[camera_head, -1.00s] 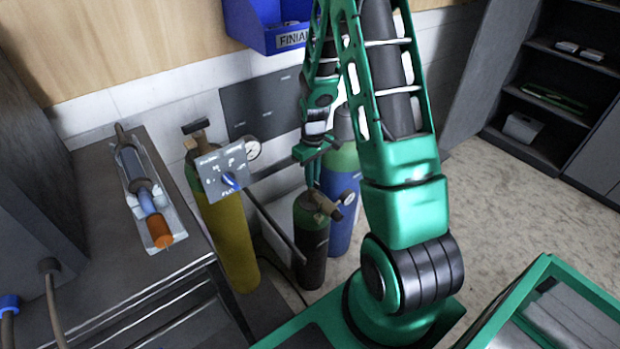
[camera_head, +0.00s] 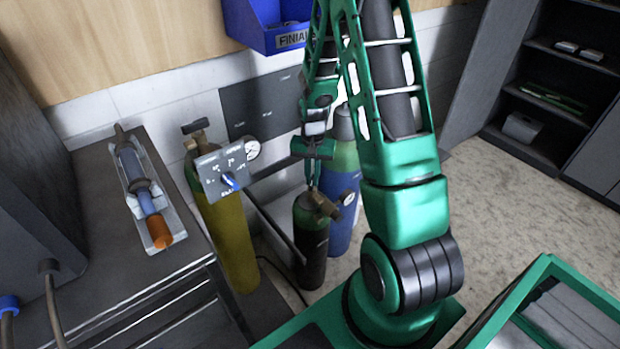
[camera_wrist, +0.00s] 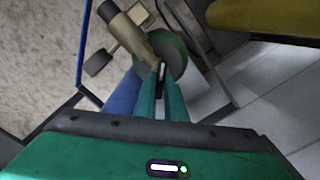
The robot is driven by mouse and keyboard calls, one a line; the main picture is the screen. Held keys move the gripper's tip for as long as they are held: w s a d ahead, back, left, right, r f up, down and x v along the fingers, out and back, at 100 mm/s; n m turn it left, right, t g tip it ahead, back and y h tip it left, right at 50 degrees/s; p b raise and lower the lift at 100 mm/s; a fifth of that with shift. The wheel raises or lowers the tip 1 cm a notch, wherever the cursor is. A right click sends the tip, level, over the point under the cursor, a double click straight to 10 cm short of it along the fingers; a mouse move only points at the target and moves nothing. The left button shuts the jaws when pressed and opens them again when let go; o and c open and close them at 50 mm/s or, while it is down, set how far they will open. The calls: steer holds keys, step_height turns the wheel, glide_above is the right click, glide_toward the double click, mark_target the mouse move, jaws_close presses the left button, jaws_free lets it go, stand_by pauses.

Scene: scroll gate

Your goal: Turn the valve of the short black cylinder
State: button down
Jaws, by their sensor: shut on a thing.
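The short black cylinder (camera_head: 312,245) with a green shoulder stands on the floor between the yellow and blue cylinders. Its brass valve fitting (camera_head: 324,203) sits on top with a small gauge (camera_head: 347,198) to the right. My gripper (camera_head: 313,184) points down from above with its fingers at the top of this fitting. In the wrist view, my gripper's fingers (camera_wrist: 162,72) are close together with a small pale part between them, over the green shoulder (camera_wrist: 176,50). The brass fitting (camera_wrist: 127,32) shows beside them. The fingers hide most of the valve's knob.
A yellow cylinder (camera_head: 230,235) with a dial panel (camera_head: 222,170) in front of its top stands to the left. A taller blue cylinder (camera_head: 343,225) stands close behind right. A grey bench (camera_head: 110,250) is at left, and a blue bin (camera_head: 268,30) hangs above.

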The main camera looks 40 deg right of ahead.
steer(key=m, duration=0.4)
steer(key=shift+w+m, duration=0.15)
steer(key=shift+m, duration=0.15)
steer(key=shift+a+m, duration=0.1)
steer(key=shift+m, duration=1.7)
steer(key=c, duration=1.8)
jaws_free()
steer(key=shift+r, duration=0.15)
step_height(320, 180, up, 10)
steer(key=shift+r, duration=0.25)
